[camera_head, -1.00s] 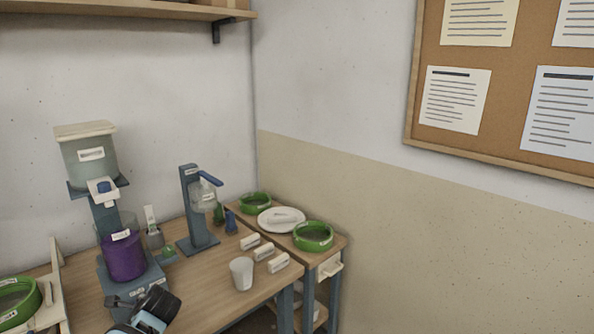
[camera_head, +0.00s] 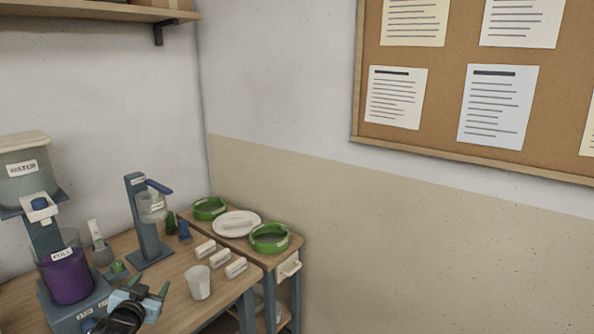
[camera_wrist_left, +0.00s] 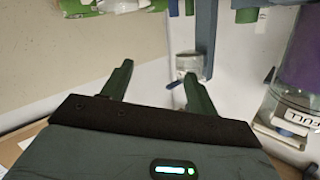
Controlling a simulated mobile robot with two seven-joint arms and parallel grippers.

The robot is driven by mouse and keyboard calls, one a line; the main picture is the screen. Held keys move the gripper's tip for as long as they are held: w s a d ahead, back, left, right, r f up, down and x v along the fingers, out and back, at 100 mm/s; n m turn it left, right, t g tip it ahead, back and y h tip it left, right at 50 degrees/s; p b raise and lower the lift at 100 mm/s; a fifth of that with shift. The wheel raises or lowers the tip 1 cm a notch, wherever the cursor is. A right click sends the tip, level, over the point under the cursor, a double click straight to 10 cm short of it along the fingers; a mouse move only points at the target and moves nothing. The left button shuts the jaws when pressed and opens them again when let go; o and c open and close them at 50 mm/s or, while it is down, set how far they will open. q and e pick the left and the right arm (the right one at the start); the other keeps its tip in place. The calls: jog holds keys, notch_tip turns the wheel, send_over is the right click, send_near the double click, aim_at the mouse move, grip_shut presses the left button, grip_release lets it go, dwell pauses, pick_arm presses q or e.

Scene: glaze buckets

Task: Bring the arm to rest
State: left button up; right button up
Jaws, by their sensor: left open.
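My left gripper (camera_head: 149,286) is at the lower left of the head view, its two green fingers apart and nothing between them. It is in front of the workbench, to the right of the bucket of purple glaze (camera_head: 68,277) and left of the white cup (camera_head: 199,282). In the left wrist view the fingers (camera_wrist_left: 157,75) are spread and empty. My right gripper is in neither view.
A water tank (camera_head: 23,172) stands above the purple bucket at the left. A blue stand (camera_head: 145,225) with a clear vessel (camera_head: 152,206) is behind my gripper. Several white labelled blocks (camera_head: 205,249) lie near the cup.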

pick_arm(q)
jog(key=s+d+f+g+h, duration=0.1)
jog(key=s+d+f+g, duration=0.1)
jog(key=s+d+f, duration=0.5)
jog(key=s+d+f+g+h, duration=0.1)
jog(key=s+d+f, duration=0.1)
jog(key=s+f, duration=0.85)
jog(key=s+d+f+g, duration=0.1)
jog(key=s+d+f, duration=0.2)
jog(key=s, duration=0.9)
jog(key=s+d+f+g+h, duration=0.1)
jog(key=s+d, duration=0.4)
jog(key=s, duration=0.8)
jog(key=shift+f+n+g, duration=0.4)
jog(key=shift+f+g, duration=0.4)
jog(key=shift+f, duration=0.1)
jog(key=shift+s+a, duration=0.1)
